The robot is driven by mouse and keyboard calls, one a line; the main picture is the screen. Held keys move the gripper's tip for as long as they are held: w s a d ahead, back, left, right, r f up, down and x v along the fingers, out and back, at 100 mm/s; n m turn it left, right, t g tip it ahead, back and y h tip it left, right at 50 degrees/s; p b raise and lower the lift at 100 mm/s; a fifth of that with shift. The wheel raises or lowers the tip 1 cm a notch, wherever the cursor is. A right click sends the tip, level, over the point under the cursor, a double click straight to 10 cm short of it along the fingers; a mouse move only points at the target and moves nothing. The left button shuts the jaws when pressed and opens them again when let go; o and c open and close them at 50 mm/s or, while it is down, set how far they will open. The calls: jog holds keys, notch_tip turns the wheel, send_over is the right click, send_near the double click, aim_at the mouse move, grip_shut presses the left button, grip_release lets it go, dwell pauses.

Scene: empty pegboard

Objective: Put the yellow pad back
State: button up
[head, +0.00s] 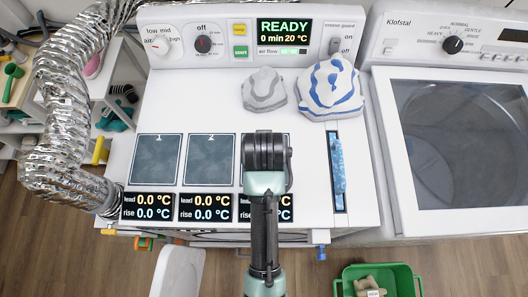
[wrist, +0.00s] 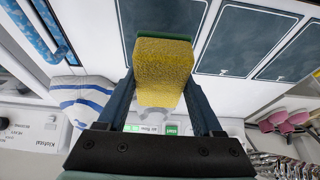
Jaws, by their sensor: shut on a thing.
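The yellow pad (wrist: 163,68), a rough sponge-like block with a green layer along its far edge, is between my gripper's two fingers in the wrist view. My gripper (wrist: 162,85) is shut on it. In the head view my gripper (head: 266,150) is over the white machine top and covers most of the rightmost dark panel. The pad is hidden beneath my arm there. Two dark panels show to its left, a first (head: 156,160) and one marked 2 (head: 210,160). Displays reading 0.0 °C lie in front of the panels.
A grey bundled cloth (head: 264,90) and a blue-striped white cloth (head: 331,88) sit at the back right. A blue strip (head: 337,172) lies at the right. A silver hose (head: 62,110) runs along the left. A green crate (head: 378,279) is on the floor.

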jog(key=f, duration=0.3)
jog(key=shift+s+f, duration=0.25)
jog(key=shift+f, duration=0.15)
jog(key=shift+w+f+p, duration=0.1)
jog(key=shift+f+p, duration=0.4)
jog(key=shift+f, duration=1.7)
jog(key=shift+f, duration=0.2)
jog(key=o, duration=1.5)
jog(key=shift+r, duration=0.15)
